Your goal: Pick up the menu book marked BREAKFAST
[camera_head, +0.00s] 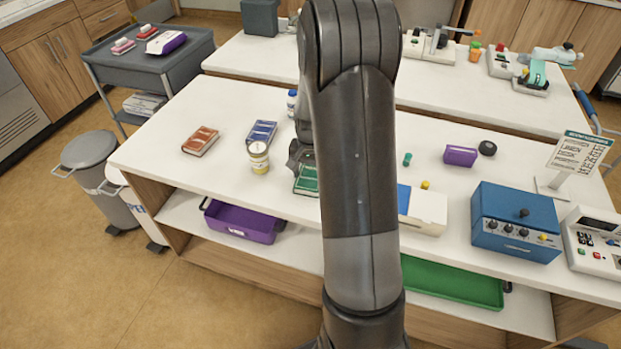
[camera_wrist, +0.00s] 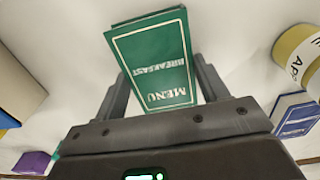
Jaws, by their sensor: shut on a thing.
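The green menu book marked BREAKFAST (camera_wrist: 155,62) is between the two fingers of my gripper (camera_wrist: 160,92) in the wrist view. Its cover faces the camera, with the lettering upside down, and the gripper is shut on it. In the head view the green book (camera_head: 307,181) shows beside my arm, at the front part of the white table, partly hidden by the arm. My gripper (camera_head: 300,160) is mostly hidden there. I cannot tell whether the book touches the table.
A blue box with knobs (camera_head: 515,222) and a purple box (camera_head: 460,156) are to the right. The table's left front is clear.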

